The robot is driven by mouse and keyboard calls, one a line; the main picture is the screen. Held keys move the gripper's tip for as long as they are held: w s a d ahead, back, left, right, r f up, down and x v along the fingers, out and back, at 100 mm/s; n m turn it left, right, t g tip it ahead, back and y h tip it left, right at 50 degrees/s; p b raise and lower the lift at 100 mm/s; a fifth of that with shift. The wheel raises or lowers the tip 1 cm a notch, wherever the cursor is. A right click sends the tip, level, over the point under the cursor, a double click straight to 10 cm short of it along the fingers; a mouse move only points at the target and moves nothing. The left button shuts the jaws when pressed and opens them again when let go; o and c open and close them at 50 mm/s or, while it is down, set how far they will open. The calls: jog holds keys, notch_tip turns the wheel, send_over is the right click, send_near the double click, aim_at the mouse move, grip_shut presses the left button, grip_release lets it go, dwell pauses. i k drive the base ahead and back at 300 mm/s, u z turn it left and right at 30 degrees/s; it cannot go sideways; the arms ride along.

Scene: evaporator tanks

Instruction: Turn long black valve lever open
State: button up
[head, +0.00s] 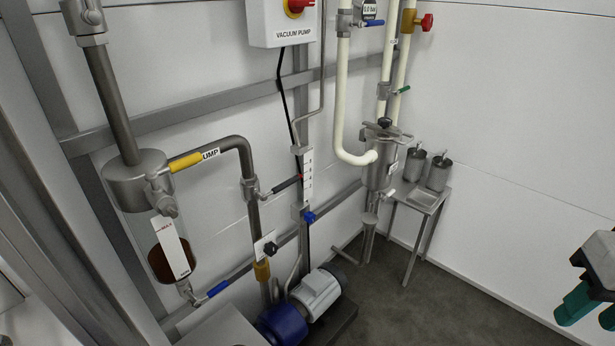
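A long black valve lever (286,185) sits on a grey valve (253,189) on the steel pipe, left of the middle in the head view. The lever points right and slightly up, across the vertical pipe. Its far end reaches close to a white scale strip (307,176); I cannot tell whether they touch. My gripper (590,312) is at the lower right edge, partly cut off by the frame. Its two teal fingers stand apart with nothing seen between them. It is far to the right of the lever.
A yellow lever (186,162), a blue lever (217,289), a black knob (270,248) and a blue knob (309,217) are close around. A pump motor (316,290) stands below. A small steel table (416,196) holds two cups. The floor at lower right is clear.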

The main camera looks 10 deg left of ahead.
aim_at(263, 197)
jog(key=z, duration=0.15)
jog(key=i, duration=1.05)
jog(key=u, duration=0.45)
